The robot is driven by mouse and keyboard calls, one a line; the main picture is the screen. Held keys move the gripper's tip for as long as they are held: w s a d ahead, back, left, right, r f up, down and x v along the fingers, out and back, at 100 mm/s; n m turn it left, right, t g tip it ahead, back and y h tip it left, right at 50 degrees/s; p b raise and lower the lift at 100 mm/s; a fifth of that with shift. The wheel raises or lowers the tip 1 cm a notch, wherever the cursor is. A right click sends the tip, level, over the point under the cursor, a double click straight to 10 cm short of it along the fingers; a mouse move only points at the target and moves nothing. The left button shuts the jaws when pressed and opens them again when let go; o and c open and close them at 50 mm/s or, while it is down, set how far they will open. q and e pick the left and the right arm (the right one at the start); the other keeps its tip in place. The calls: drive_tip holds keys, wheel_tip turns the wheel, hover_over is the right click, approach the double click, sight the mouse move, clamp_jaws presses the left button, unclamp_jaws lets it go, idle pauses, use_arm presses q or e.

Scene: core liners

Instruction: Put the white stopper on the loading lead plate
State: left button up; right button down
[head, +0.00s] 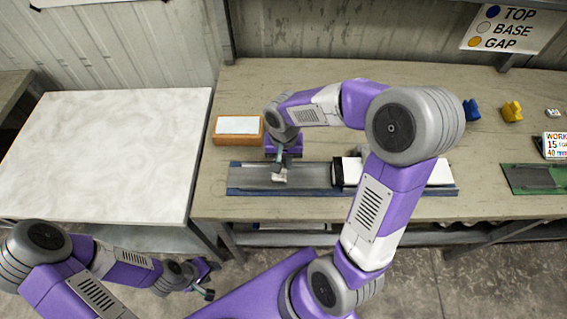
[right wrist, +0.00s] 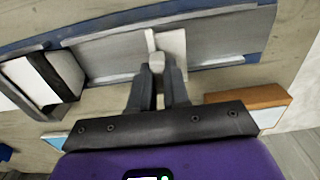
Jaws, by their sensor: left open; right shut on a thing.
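The white stopper (head: 280,175) is between the fingers of my right gripper (head: 284,158), at the left part of the grey channel. In the right wrist view my right gripper (right wrist: 158,92) is shut on the stopper (right wrist: 173,46), a pale upright piece over the grey plate. I take the bare grey channel floor (head: 310,175) with blue edges as the loading lead plate; it also shows in the right wrist view (right wrist: 110,58). I cannot tell whether the stopper touches it. My left gripper (head: 208,280) is open and empty, low in front of the white table.
A white core liner with a black end band (head: 349,172) lies in the channel, right of the stopper. A wooden block with a white top (head: 238,126) stands behind the channel's left end. Blue and yellow pieces (head: 511,111) stand at the right. The white table (head: 100,150) is clear.

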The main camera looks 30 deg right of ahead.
drive_tip(key=shift+f, duration=0.45)
drive_tip(key=shift+f, duration=0.1)
drive_tip(key=c, duration=1.6)
unclamp_jaws()
drive_tip(key=shift+f, duration=0.1)
drive_tip(key=o, duration=0.5)
drive_tip(key=shift+r, duration=0.55)
wheel_tip(320, 180, up, 11)
drive_tip(key=p, duration=0.2)
drive_tip(key=shift+r+p, duration=0.2)
drive_tip(key=shift+p, duration=0.2)
